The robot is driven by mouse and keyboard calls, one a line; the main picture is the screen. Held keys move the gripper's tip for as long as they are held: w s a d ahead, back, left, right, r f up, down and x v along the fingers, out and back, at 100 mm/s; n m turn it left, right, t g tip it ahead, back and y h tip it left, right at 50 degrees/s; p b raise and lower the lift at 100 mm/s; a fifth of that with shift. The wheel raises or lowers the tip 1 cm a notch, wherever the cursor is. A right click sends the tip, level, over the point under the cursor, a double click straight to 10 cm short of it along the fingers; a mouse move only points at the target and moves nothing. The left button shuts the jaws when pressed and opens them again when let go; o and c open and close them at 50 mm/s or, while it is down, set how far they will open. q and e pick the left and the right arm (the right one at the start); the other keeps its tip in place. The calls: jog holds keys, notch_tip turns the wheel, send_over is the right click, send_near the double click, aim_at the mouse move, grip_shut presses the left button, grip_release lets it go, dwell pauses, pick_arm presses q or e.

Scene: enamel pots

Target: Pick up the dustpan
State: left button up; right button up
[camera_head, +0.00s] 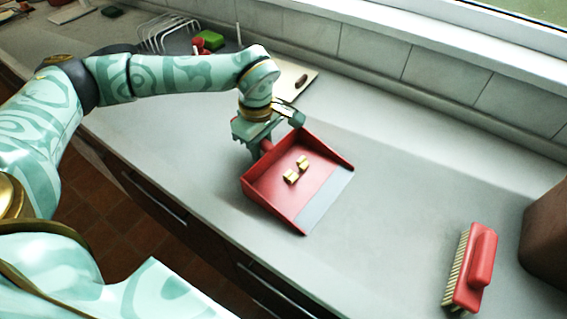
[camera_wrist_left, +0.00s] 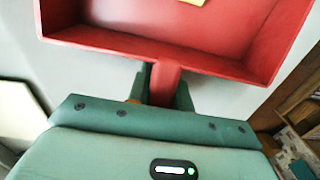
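The red dustpan (camera_head: 283,184) has a grey front lip and rests on, or very close above, the counter near the middle of the head view. Its handle points to the back left. My left gripper (camera_head: 264,144) is at the handle. In the left wrist view the red handle (camera_wrist_left: 164,86) runs between the two green fingers, with no clear gap on either side, so the gripper looks shut on it. The pan's red back wall (camera_wrist_left: 165,50) lies just beyond the fingers. My right gripper is not in view.
Gold-coloured pieces (camera_head: 291,176) lie in the pan. A red scrubbing brush (camera_head: 474,266) lies at the right, beside a brown container (camera_head: 545,240). A wire rack (camera_head: 165,35) and cutting board (camera_head: 297,78) stand behind. The counter (camera_head: 400,190) is clear between pan and brush.

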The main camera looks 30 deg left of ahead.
pick_arm(q)
grip_shut()
jog(key=shift+r, duration=0.2)
